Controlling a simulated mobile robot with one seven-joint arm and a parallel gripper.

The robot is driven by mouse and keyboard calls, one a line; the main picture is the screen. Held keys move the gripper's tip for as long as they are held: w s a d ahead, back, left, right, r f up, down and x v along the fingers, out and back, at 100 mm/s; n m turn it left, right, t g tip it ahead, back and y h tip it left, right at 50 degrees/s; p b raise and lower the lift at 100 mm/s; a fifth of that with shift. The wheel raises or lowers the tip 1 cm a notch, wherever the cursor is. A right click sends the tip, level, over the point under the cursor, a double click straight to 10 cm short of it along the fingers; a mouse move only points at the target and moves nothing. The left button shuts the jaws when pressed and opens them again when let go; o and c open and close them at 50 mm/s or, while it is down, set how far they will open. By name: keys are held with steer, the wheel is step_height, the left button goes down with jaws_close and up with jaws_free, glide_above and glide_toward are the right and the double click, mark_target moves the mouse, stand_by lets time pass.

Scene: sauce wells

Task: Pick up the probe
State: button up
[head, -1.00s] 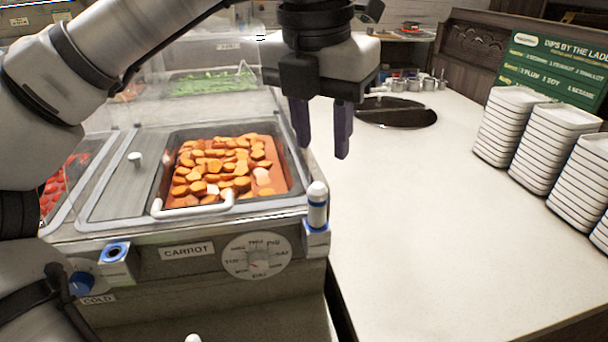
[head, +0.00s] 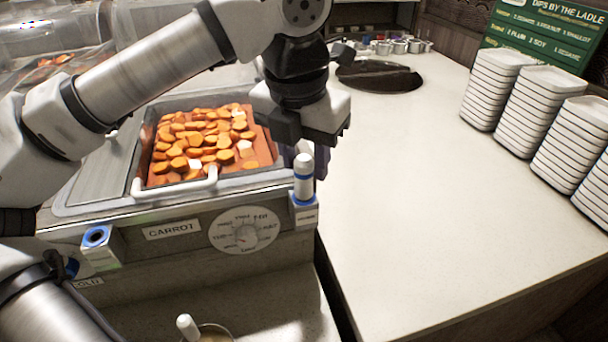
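The probe (head: 303,178), a white upright stick with blue bands, stands in a small holder (head: 304,212) at the right front corner of the carrot well. My gripper (head: 312,160) points down at the probe's upper part. A dark purple finger shows just right of and behind the probe. The other finger is mostly hidden, so the gap between them cannot be seen. Whether the fingers touch the probe cannot be told.
The carrot pan (head: 272,177) with a white handle lies left of the probe. An empty blue-ringed holder (head: 96,237) sits at the front left. White-handled ladle (head: 187,326) below. Stacked white trays (head: 497,90) stand right. The pale counter (head: 400,200) between is clear.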

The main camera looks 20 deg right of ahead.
mark_target(305, 173)
steer(key=shift+w+f, duration=0.15)
steer(key=shift+f, duration=0.7)
steer(key=shift+w+f, duration=0.1)
steer(key=shift+f, duration=0.75)
steer(key=c, duration=0.7)
steer(key=shift+c, duration=0.3)
steer(key=shift+r, duration=0.15)
step_height(305, 173, up, 20)
steer(key=shift+p, duration=0.4)
